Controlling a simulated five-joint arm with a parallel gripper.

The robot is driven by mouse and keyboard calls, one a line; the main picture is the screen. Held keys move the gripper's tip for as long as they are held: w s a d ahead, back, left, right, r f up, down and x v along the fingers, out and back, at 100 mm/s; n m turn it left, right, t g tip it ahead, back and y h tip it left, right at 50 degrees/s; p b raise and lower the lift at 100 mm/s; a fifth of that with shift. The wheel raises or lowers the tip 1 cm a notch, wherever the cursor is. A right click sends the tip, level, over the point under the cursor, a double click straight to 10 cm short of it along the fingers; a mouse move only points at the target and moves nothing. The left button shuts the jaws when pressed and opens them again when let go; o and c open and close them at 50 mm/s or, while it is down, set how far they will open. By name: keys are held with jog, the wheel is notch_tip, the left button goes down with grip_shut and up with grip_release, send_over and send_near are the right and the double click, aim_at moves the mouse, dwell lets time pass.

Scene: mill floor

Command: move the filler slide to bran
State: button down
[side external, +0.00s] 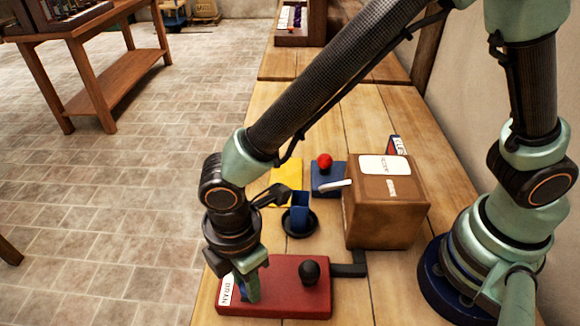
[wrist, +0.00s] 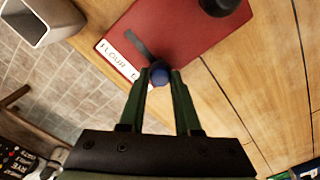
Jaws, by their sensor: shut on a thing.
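The filler is a red plate (side external: 285,300) at the near end of the bench, with a white label (wrist: 117,60) along one edge. "FLOUR" reads in the wrist view; the rest of the label is hidden by a finger. In the side view the label seems to read "BRAN". My gripper (wrist: 160,80) is shut on this knob. In the side view my gripper (side external: 250,293) reaches down onto the plate beside the label and hides the knob.
A black knob (side external: 310,272) stands on the plate's right part. Behind are a dark dish (side external: 300,232) with a blue cup, a yellow sheet (side external: 290,171), a blue base with a red ball (side external: 325,160) and a brown box (side external: 385,225) with a pale lever. Floor lies left of the bench.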

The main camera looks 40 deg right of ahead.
jog(key=shift+s+a, duration=0.2)
jog(key=c, duration=0.6)
grip_release()
notch_tip(320, 180, up, 12)
jog(key=shift+r, duration=0.1)
jog(key=w+d+r+m+t, duration=0.1)
jog(key=d+r+m+t, duration=0.1)
jog(key=d+m, duration=0.4)
jog(key=w+d+r+m+t, duration=0.1)
jog(key=d+m, duration=0.5)
jog(key=d, duration=0.9)
jog(key=w+d+r+m+t, duration=0.2)
jog(key=d+r+m, duration=0.2)
jog(key=d, duration=0.6)
jog(key=shift+w+d+m+t, duration=0.15)
jog(key=shift+w+m+t, duration=0.2)
jog(key=shift+m, duration=0.65)
